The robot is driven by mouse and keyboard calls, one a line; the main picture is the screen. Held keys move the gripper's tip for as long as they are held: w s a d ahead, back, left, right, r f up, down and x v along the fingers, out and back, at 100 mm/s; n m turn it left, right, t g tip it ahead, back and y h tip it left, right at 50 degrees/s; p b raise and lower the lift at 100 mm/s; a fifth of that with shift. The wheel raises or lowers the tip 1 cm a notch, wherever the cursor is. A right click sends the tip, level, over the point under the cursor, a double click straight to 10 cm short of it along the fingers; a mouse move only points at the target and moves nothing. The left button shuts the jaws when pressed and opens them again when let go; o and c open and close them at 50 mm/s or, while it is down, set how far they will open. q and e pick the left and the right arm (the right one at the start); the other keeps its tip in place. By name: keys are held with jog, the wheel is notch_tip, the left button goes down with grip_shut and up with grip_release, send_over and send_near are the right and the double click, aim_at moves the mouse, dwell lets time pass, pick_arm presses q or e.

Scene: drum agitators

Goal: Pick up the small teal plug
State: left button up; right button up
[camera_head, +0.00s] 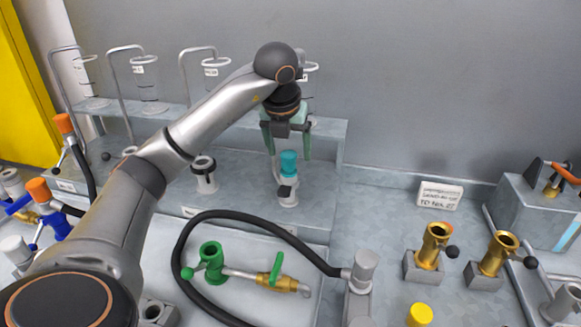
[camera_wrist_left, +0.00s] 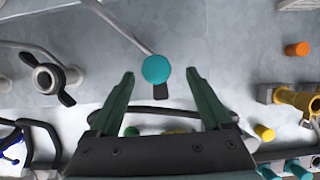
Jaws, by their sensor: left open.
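The small teal plug (camera_head: 288,163) stands upright on top of a pale fitting (camera_head: 288,192) on the grey shelf. In the left wrist view the plug shows from above as a round teal top (camera_wrist_left: 157,69), between and a little beyond my fingertips. My left gripper (camera_head: 287,155) is open, with its green fingers pointing down on either side of the plug's upper part in the head view. The fingers also show in the left wrist view (camera_wrist_left: 160,80), apart and with nothing held. Whether a finger touches the plug is hard to tell. My right gripper is not in view.
A similar pale fitting (camera_head: 203,172) without a teal top stands to the left on the shelf. Clear vessels on bent stands (camera_head: 145,80) line the back. A tray (camera_head: 310,275) in front holds a green valve piece (camera_head: 211,262). Brass fittings (camera_head: 433,245) stand at the right.

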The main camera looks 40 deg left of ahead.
aim_at(290, 166)
pick_arm(q)
jog(key=x, duration=0.7)
jog(key=shift+a, duration=0.25)
jog(key=shift+c, duration=0.3)
grip_shut()
